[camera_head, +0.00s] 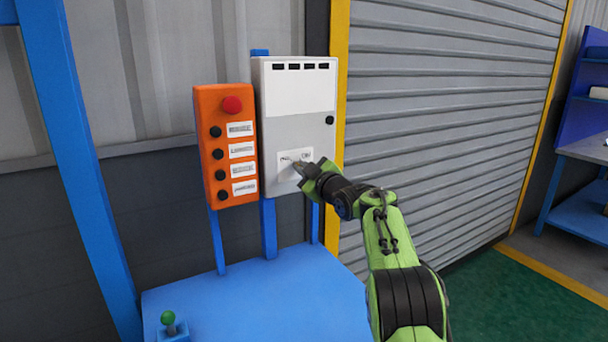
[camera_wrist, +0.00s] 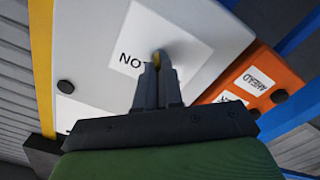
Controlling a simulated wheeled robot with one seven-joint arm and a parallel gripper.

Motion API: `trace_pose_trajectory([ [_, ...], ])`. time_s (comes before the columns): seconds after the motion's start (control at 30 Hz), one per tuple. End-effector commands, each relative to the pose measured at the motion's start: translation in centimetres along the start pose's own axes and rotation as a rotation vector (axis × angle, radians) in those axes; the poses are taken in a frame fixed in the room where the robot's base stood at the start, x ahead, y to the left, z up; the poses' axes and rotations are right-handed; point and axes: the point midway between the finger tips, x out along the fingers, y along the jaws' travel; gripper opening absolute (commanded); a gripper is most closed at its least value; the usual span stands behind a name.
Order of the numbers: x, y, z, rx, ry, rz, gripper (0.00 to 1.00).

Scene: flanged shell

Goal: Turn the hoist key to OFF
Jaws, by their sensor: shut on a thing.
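The grey-white hoist box (camera_head: 270,125) stands upright with a small white label (camera_head: 308,155) low on its front. In the wrist view the label (camera_wrist: 178,32) carries dark letters, partly covered, so I cannot read them all. My gripper (camera_head: 299,168) reaches the label from the lower right. In the wrist view its two fingers (camera_wrist: 157,72) are shut on the small yellowish key (camera_wrist: 158,56) in front of the label. Most of the key is hidden between the fingers, and I cannot tell its exact angle.
An orange control panel (camera_head: 221,120) with a red button and several black knobs stands close to the box's left. A blue table (camera_head: 250,300) with a green-topped lever (camera_head: 169,322) is below. A yellow post (camera_head: 338,60) and grey shutter (camera_head: 450,110) are to the right.

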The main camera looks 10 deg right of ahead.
Motion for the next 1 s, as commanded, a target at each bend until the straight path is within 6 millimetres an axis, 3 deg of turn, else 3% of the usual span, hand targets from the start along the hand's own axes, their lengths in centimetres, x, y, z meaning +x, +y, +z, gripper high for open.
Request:
trace_pose_trajectory([
  [0.77,0.02,-0.11,0.1,-0.095,-0.003,-0.003,0.0],
  [0.8,0.02,-0.11,0.1,-0.095,-0.003,-0.002,0.12],
  [0.9,0.02,-0.1,0.08,-0.095,-0.002,-0.002,0.28],
  [1.0,0.01,-0.08,0.06,-0.095,-0.002,-0.002,0.32],
])
